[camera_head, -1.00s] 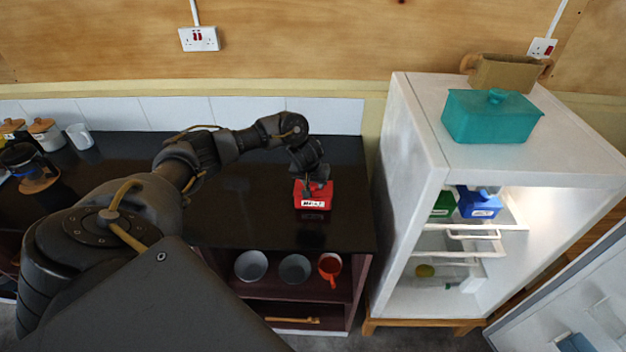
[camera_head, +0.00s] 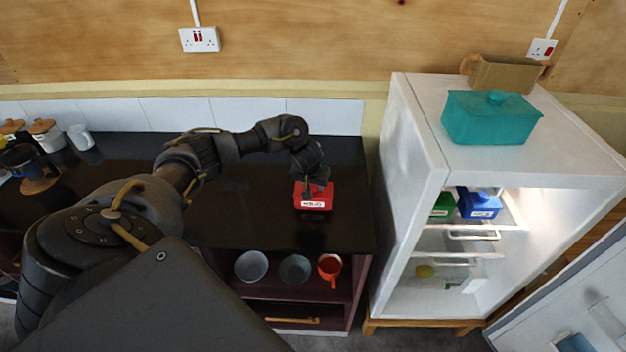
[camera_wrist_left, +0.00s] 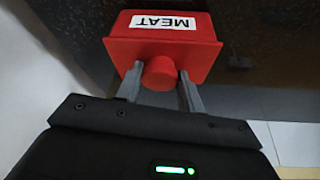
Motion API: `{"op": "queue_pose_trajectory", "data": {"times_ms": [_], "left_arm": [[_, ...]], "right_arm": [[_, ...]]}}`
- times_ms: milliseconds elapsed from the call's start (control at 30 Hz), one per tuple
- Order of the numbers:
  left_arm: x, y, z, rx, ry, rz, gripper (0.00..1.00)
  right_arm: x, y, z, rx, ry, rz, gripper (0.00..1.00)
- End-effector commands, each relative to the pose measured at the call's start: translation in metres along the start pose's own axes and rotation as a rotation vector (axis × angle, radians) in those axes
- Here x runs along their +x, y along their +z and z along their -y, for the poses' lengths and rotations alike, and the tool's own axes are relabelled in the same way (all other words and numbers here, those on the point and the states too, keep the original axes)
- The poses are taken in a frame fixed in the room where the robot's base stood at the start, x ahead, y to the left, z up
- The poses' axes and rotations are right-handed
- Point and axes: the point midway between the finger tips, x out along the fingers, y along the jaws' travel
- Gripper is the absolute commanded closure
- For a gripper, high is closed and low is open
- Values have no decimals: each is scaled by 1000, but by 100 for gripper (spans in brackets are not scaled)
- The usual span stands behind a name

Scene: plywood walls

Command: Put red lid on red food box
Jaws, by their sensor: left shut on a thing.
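The red food box (camera_head: 314,196), with a white label, stands on the dark countertop under my left gripper (camera_head: 311,187). In the left wrist view the box (camera_wrist_left: 195,20) shows its label reading MEAT upside down. The red lid (camera_wrist_left: 190,58) is at the box's top, with a round knob (camera_wrist_left: 159,74). My left gripper (camera_wrist_left: 159,82) is shut on the lid's knob, one finger on each side. I cannot tell whether the lid sits fully flush, as the fingers hide part of the rim. My right gripper is not in view.
Several bowls and cups, among them a grey bowl (camera_head: 251,266) and an orange-red cup (camera_head: 330,268), are on the shelf below. An open fridge (camera_head: 410,150) stands at right, with a teal box (camera_head: 490,118) on top. The counter around the red box is clear.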

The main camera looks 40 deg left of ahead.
Motion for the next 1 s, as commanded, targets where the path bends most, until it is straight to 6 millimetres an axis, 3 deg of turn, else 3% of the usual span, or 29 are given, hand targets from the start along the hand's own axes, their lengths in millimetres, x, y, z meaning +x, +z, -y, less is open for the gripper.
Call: {"op": "queue_pose_trajectory", "data": {"times_ms": [100, 133, 333, 667, 933, 1000], "left_arm": [[1, 1, 0, 0, -1, 1, 84], [1, 1, 0, 0, -1, 1, 61], [1, 1, 0, 1, 0, 1, 37], [-4, 1, -1, 2, 2, 1, 37], [-55, -1, 0, 4, 3, -4, 37], [-76, -3, 0, 5, 0, -5, 37]], "right_arm": [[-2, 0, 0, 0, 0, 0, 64], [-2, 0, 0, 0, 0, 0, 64], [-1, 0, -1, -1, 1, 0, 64], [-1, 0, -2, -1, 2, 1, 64], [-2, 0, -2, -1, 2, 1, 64], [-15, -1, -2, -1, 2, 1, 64]]}}
